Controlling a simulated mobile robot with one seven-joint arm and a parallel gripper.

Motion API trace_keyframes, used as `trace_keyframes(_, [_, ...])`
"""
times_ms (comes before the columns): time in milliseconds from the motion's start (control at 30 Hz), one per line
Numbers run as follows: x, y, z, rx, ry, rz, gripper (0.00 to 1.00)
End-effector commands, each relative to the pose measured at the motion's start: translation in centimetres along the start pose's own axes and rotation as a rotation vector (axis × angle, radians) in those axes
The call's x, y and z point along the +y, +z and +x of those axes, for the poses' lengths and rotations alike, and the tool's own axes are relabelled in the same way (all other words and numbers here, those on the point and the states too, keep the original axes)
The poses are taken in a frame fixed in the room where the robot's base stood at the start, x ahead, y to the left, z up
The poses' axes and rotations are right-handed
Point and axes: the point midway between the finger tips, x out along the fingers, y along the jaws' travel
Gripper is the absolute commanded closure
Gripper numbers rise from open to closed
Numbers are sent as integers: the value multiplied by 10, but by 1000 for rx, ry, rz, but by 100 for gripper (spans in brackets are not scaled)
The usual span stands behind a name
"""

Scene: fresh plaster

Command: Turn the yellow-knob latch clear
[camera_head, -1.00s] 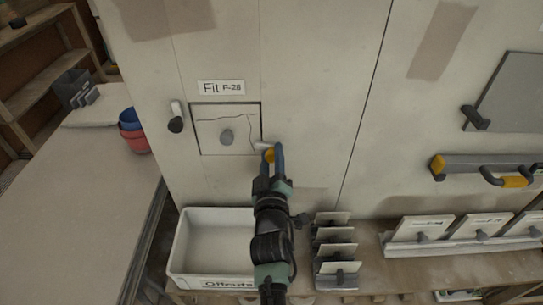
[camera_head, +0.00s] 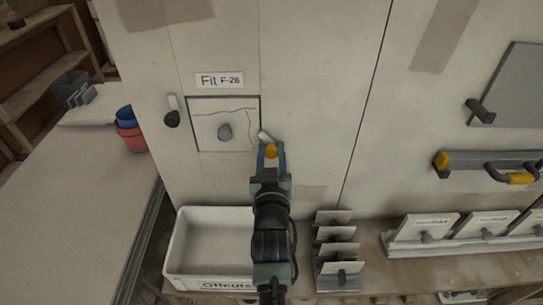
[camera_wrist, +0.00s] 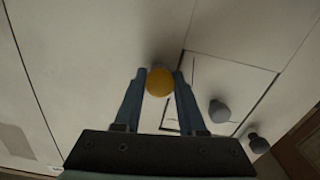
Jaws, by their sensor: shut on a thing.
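The yellow knob (camera_head: 271,151) of the latch sits at the right edge of a square wall opening. Its pale lever (camera_head: 265,137) tilts up and left, its tip close to the opening's right edge. My gripper (camera_head: 270,153) is shut on the yellow knob, one blue finger on each side. In the wrist view the yellow knob (camera_wrist: 159,82) shows between the fingertips. A cracked pale panel (camera_head: 239,115) with a grey knob (camera_head: 224,131) fills the opening. A dark-knob latch (camera_head: 172,118) is left of it, its pale lever upright.
A white bin (camera_head: 186,270) labelled "Offcuts" stands below the opening. A rack of pale tiles (camera_head: 337,250) is right of my arm. A grey float with yellow parts (camera_head: 488,162) hangs on the right wall. A "Fit F-26" label (camera_head: 219,80) is above the opening.

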Motion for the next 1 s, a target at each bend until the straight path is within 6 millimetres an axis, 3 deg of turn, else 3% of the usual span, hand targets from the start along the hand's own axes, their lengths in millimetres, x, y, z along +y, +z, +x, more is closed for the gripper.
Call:
trace_keyframes(600, [0,-6,1,11,-4,580,100])
trace_keyframes(1000, [3,-7,1,14,-2,839,100])
